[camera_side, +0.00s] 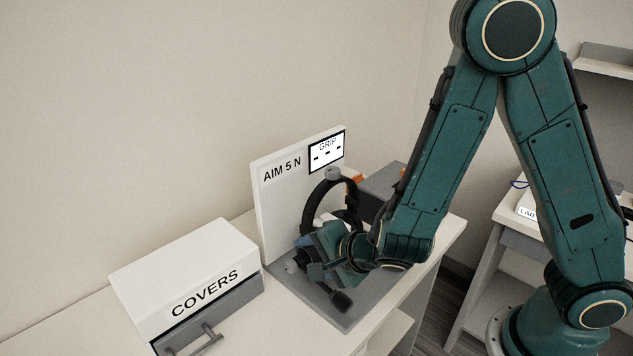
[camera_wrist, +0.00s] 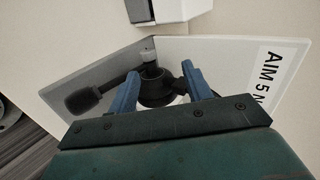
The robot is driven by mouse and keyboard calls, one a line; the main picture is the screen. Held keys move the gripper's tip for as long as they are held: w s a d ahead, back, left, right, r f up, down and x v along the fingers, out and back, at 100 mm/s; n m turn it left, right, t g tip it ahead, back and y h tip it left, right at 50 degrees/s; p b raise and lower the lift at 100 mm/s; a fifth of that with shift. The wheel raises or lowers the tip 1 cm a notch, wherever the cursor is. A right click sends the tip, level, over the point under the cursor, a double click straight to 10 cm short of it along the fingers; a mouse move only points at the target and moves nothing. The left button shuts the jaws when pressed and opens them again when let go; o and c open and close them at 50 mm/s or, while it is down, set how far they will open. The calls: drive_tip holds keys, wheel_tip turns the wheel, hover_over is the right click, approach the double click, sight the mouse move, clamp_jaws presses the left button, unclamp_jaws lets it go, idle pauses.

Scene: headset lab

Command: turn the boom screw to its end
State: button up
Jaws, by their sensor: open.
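A black headset (camera_side: 313,205) hangs at a white upright panel, its lower part mostly hidden behind my gripper (camera_side: 318,256). Its foam-tipped microphone (camera_side: 341,301) sticks out below my gripper, low over the grey base. In the wrist view the microphone boom (camera_wrist: 112,86) runs from the foam tip up to a dark round hub. A small light-grey knob (camera_wrist: 148,56), probably the boom screw, stands just beyond the hub. My gripper (camera_wrist: 160,70) is open. Its blue fingers are either side of the hub and knob, with gaps; I cannot tell whether either finger touches anything.
The upright panel (camera_side: 274,203) reads "AIM 5 N" and carries a display (camera_side: 326,152) showing "GRIP" and dashes. A grey base (camera_side: 365,309) lies under the headset. A "COVERS" drawer box (camera_side: 190,262) stands to the left, a dark grey box (camera_side: 381,183) behind.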

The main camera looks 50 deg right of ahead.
wheel_tip(320, 180, up, 12)
drive_tip(key=g, duration=1)
hover_over(289, 263)
drive_tip(key=shift+s+a+f, duration=0.1)
drive_tip(key=shift+f, duration=2.55)
drive_tip(key=shift+f, duration=0.1)
drive_tip(key=shift+f, duration=6.8)
drive_tip(key=c, duration=1)
drive_tip(key=shift+o, duration=0.2)
